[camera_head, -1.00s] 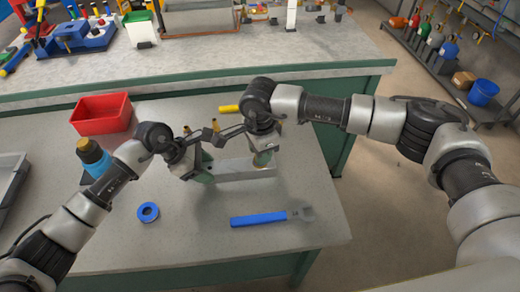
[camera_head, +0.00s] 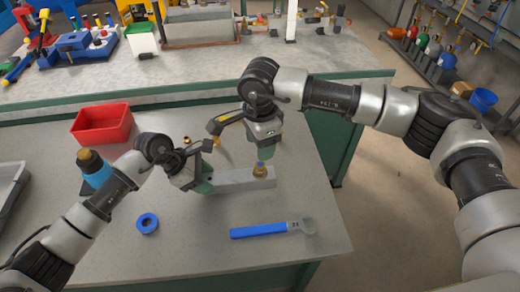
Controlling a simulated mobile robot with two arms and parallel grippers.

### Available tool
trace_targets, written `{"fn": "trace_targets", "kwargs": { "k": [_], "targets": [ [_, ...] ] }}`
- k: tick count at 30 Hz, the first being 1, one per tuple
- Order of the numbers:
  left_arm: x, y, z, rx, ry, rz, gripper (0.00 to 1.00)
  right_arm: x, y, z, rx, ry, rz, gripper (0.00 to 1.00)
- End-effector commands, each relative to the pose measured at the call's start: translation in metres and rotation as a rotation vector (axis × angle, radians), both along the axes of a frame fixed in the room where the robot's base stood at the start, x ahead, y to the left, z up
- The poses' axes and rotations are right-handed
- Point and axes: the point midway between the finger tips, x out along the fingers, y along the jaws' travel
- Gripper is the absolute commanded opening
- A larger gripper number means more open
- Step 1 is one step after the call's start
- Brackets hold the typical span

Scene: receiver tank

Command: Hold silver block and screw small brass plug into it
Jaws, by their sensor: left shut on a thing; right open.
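The silver block (camera_head: 232,181) lies long and low on the near bench. My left gripper (camera_head: 197,172) is shut on its left end, and the jaws hide that end. A small brass plug (camera_head: 260,170) stands upright on the block's right end, with a bluish spot on top. I cannot tell how deep it sits. My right gripper (camera_head: 241,152) is open above and behind the block, apart from the plug, with its fingers spread wide. Another small brass piece (camera_head: 187,140) shows behind my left gripper.
A blue-handled wrench (camera_head: 262,230) and a blue ring (camera_head: 147,223) lie in front of the block. A red bin (camera_head: 102,124) stands at the back left, and a blue bottle with a dark top (camera_head: 94,168) stands by my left arm.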

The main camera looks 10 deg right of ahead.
Motion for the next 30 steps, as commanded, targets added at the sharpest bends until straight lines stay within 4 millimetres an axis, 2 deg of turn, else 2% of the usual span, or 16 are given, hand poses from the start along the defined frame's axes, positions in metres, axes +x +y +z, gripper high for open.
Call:
{"fn": "trace_targets", "kwargs": {
  "k": [6,7,12,23,30],
  "targets": [
    [0.000,0.000,0.000,0.000,0.000,0.000,0.06,0.000,0.000,0.001,0.000,0.000,0.000,0.54],
    [0.000,0.000,0.000,0.000,0.000,0.000,0.53,0.000,0.000,0.001,0.000,0.000,0.000,0.54],
    [0.000,0.000,0.000,0.000,0.000,0.000,0.79,0.000,0.000,0.001,0.000,0.000,0.000,0.54],
    [0.001,0.004,0.005,0.000,-0.002,0.001,0.79,0.000,0.000,-0.001,0.000,0.000,0.000,0.54],
    [0.001,0.029,0.039,0.002,-0.006,0.002,0.79,0.000,0.000,-0.009,0.000,0.000,0.000,0.54]
  ]
}}
